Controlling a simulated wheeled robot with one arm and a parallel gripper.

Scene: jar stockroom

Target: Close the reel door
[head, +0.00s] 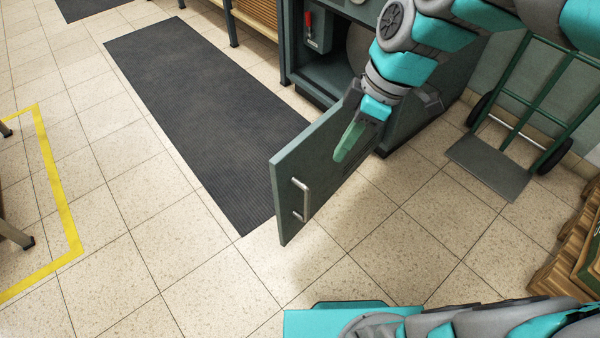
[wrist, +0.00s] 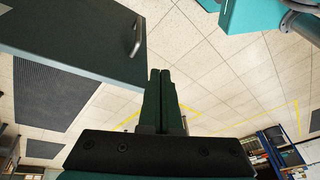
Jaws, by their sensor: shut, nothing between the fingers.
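The reel door (head: 290,175) is a dark grey-green panel that stands wide open, swung out from its cabinet (head: 410,120) over the floor. Its silver bar handle (head: 300,200) is near the free edge. In the wrist view the door (wrist: 75,35) fills the upper left, with the handle (wrist: 137,37) at its right end. My gripper (head: 345,155) is shut and empty, pointing down on the right side of the door. In the wrist view its fingers (wrist: 160,75) are together. I cannot tell whether they touch the panel.
A dark ribbed mat (head: 190,110) lies left of the door. A green hand truck (head: 500,150) stands right of the cabinet, with a wooden crate (head: 575,245) at the right edge. Yellow tape (head: 62,190) marks floor at the left. A red-handled part (head: 309,24) shows inside the cabinet. Floor near the door is clear.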

